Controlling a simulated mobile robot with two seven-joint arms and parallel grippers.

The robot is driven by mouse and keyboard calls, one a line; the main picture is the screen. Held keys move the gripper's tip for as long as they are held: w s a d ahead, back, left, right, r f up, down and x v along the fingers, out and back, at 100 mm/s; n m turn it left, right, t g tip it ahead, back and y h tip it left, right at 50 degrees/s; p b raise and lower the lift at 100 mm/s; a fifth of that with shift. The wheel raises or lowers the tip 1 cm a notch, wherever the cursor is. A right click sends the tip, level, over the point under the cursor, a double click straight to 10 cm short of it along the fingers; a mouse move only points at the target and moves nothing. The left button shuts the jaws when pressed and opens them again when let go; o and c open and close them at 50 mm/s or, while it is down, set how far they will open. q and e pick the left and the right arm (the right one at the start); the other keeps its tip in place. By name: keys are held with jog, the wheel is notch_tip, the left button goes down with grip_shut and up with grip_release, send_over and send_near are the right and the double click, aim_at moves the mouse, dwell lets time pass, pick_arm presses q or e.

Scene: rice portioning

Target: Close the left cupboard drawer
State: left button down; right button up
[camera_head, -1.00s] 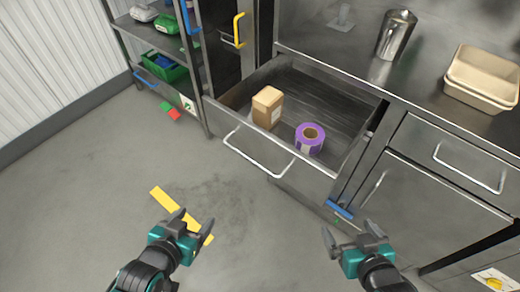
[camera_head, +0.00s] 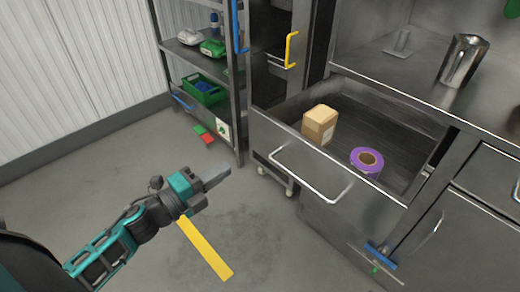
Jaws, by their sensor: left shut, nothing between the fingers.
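The left cupboard drawer (camera_head: 395,200) is pulled open and shows in the middle right of the head view. Its silver bar handle (camera_head: 308,184) runs along the front panel. Inside it stand a brown box (camera_head: 319,125) and a purple tape roll (camera_head: 366,161). My left gripper (camera_head: 222,178) is shut and empty, to the left of the handle and apart from it, over the floor. My right gripper is out of view.
A metal shelf with a green basket (camera_head: 205,90) stands at the back left. A tall cabinet with a yellow handle (camera_head: 291,50) is behind the drawer. A yellow floor strip (camera_head: 206,249) lies below my left gripper. A metal jug (camera_head: 463,60) stands on the counter.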

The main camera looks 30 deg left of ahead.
aim_at(267, 142)
pick_arm(q)
jog(key=x, duration=1.1)
jog(key=shift+w, duration=0.3)
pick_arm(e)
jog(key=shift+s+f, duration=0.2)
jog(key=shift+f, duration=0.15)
pick_arm(q)
jog(key=shift+d, duration=0.1)
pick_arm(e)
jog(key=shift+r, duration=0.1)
